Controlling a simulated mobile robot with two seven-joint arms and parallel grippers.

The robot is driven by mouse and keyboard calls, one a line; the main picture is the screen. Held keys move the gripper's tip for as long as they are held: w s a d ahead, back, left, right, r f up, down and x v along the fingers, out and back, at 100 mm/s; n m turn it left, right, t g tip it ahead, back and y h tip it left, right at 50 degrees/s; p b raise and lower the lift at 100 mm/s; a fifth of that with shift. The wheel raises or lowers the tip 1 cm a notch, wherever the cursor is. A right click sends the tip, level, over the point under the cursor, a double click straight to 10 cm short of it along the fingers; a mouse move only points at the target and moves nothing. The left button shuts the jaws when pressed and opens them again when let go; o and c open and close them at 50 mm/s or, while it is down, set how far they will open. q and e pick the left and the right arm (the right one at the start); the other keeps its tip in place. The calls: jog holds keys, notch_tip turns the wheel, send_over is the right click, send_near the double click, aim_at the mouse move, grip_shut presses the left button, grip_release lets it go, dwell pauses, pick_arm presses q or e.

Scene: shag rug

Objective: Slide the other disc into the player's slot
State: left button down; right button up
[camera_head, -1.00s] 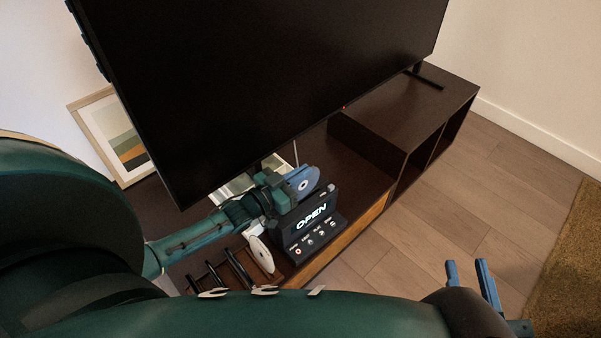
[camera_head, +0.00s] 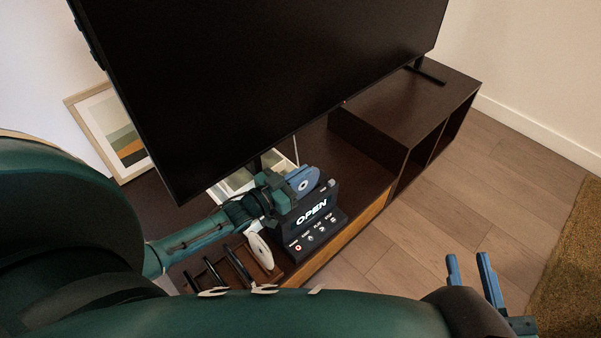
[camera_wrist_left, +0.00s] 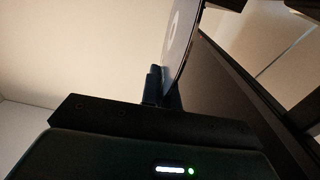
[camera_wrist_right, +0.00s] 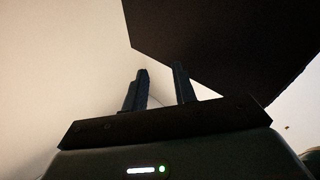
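The disc player (camera_head: 312,217) is black, with a lit display reading OPEN and a row of buttons, and stands on the low cabinet. My left gripper (camera_head: 290,187) is shut on this disc, which also shows in the left wrist view (camera_wrist_left: 181,42). A white disc (camera_head: 260,250) stands tilted in the rack (camera_head: 232,268) left of the player. My right gripper (camera_head: 468,256) is open and empty, off to the right.
A large television (camera_head: 270,80) looms behind and above the player. The dark cabinet (camera_head: 440,98) runs to the back right. A framed picture (camera_head: 112,130) leans at the left wall. The wooden floor (camera_head: 490,205) is clear, with a brown rug (camera_head: 575,245) at right.

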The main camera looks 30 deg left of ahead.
pick_arm(q)
jog(key=shift+f+b, duration=0.45)
jog(key=shift+f, duration=0.15)
pick_arm(e)
jog(key=shift+w+a, duration=0.1)
pick_arm(q)
jog(key=c, duration=1.6)
grip_release()
jog(key=shift+r, duration=0.1)
pick_arm(e)
jog(key=shift+r, duration=0.1)
pick_arm(q)
jog(key=shift+s, duration=0.1)
jog(key=shift+s+a+p, duration=0.15)
jog(key=shift+s+p, duration=0.15)
jog(key=p+v, duration=0.3)
jog(key=v, duration=0.9)
jog(key=shift+s, duration=0.15)
pick_arm(e)
jog(key=shift+d+m+g+h, duration=0.3)
jog(key=shift+d+g+h, duration=0.1)
jog(key=shift+d+h, duration=0.25)
jog(key=shift+a, duration=0.15)
